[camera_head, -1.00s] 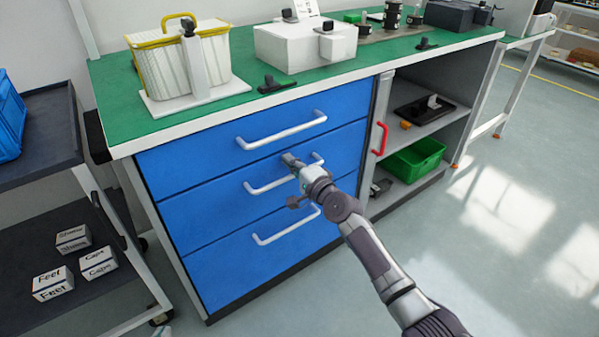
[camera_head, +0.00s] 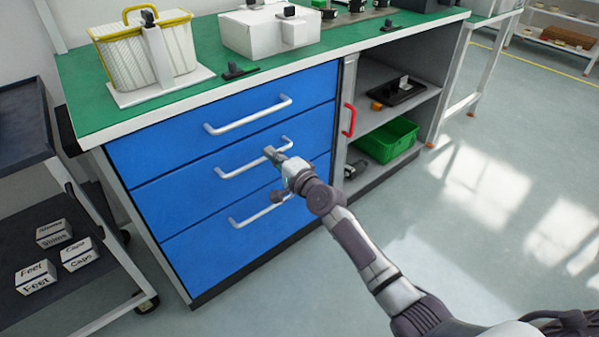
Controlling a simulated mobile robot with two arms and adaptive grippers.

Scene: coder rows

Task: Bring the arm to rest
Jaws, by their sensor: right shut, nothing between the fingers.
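My right arm comes in from the lower right of the head view. Its gripper (camera_head: 270,152) is shut and empty. In the picture it overlaps the handle of the middle blue drawer (camera_head: 222,172); I cannot tell whether it touches the handle. The three blue drawers of the workbench look closed. My left gripper is not in view.
The bench has a green top (camera_head: 200,95) holding a yellow-rimmed basket (camera_head: 118,62) and a white box (camera_head: 248,38). An open shelf to the right holds a green crate (camera_head: 388,140). A dark cart (camera_head: 18,235) with small labelled boxes stands left. The floor at right is clear.

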